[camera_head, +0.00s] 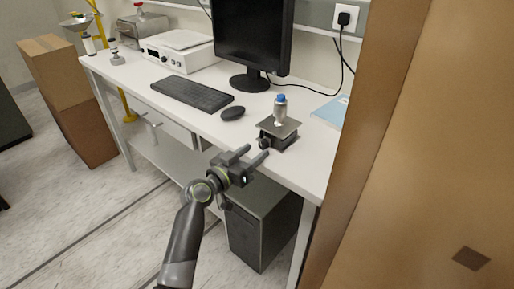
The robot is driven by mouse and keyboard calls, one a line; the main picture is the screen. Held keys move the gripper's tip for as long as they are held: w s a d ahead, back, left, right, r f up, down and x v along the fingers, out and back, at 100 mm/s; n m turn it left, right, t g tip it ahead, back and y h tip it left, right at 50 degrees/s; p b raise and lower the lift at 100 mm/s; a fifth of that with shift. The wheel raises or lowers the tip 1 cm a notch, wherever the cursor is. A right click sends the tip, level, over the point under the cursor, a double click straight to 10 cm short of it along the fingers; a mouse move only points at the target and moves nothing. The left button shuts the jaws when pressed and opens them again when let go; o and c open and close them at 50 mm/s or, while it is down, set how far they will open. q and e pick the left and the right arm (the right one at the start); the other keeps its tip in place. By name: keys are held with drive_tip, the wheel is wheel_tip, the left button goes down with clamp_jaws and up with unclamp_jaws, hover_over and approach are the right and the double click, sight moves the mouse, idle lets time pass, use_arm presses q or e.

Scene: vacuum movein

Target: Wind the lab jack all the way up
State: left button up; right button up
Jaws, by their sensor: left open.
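The lab jack (281,128) stands on the white bench near its front edge, right of the middle. Its top plate looks low over the base. A small bottle with a blue cap (280,108) stands upright on the plate. A dark round knob (264,143) shows at the jack's front left. My left gripper (257,154) is open and empty, just in front of the bench edge, with its fingers pointing toward the knob. I cannot tell whether a finger touches the knob. My right gripper is not in view.
The bench (205,125) also holds a keyboard (192,94), a mouse (233,113), a monitor (252,40) and a blue folder (330,111). A tall brown panel (420,150) closes off the right side. A dark cabinet (262,228) stands under the bench.

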use_arm(q)
drive_tip(key=shift+x, duration=1.2)
drive_tip(key=shift+c, duration=1.2)
drive_tip(key=c, duration=0.8)
drive_tip(key=shift+o, duration=0.2)
drive_tip(key=m+b, duration=0.1)
drive_tip(key=b, duration=0.1)
drive_tip(key=m+b, duration=0.2)
drive_tip(key=b, duration=0.1)
drive_tip(key=shift+f+b, duration=0.3)
drive_tip(key=shift+b, duration=0.05)
drive_tip(key=shift+r+m+b, duration=0.1)
drive_tip(key=shift+m+b, duration=0.4)
drive_tip(key=shift+b, duration=0.05)
drive_tip(key=shift+r, duration=0.15)
